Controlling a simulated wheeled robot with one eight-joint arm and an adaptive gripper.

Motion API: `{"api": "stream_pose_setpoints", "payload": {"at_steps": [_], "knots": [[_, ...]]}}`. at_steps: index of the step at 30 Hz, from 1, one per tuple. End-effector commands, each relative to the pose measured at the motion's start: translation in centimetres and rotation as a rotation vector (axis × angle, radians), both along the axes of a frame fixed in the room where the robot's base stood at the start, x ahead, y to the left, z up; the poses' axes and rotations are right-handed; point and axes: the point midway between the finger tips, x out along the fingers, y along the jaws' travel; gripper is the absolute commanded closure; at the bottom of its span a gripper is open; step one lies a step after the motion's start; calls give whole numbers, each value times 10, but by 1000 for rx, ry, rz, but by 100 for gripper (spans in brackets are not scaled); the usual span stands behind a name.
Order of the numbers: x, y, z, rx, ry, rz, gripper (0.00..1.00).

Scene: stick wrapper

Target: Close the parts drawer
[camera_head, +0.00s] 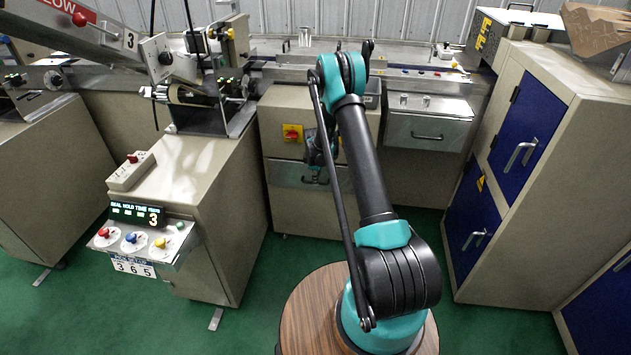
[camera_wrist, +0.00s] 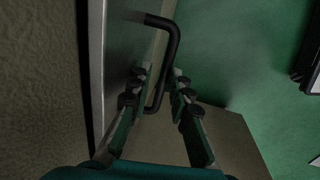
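The parts drawer seems to be the grey-fronted drawer (camera_head: 288,174) in the middle cabinet; its front shows edge-on in the wrist view (camera_wrist: 112,55). My arm hides part of it, and I cannot tell how far it stands out. Its black handle (camera_wrist: 172,50) is a bent bar on the front. My gripper (camera_wrist: 159,72) has its two fingers apart, one on each side of the handle bar. I cannot tell if either finger touches the bar. In the head view my gripper (camera_head: 318,158) is dark and small, in front of the cabinet just above the handle.
Another grey drawer (camera_head: 428,131) with a handle is at the right. A tall cabinet with blue doors (camera_head: 527,125) stands further right. A control cabinet with knobs (camera_head: 133,238) stands at the left. Green floor (camera_head: 255,275) is clear between the cabinets and my base.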

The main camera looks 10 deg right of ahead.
Motion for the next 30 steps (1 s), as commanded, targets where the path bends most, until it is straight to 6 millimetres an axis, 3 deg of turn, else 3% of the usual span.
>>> {"api": "stream_pose_setpoints", "payload": {"at_steps": [3, 16, 20, 30], "knots": [[0, 0, 0, 0, 0, -1, 69], [-2, 1, 5, 1, 3, 0, 69], [-5, 2, 21, 1, 3, 0, 69], [-16, 5, 83, 1, 3, 0, 69]]}}
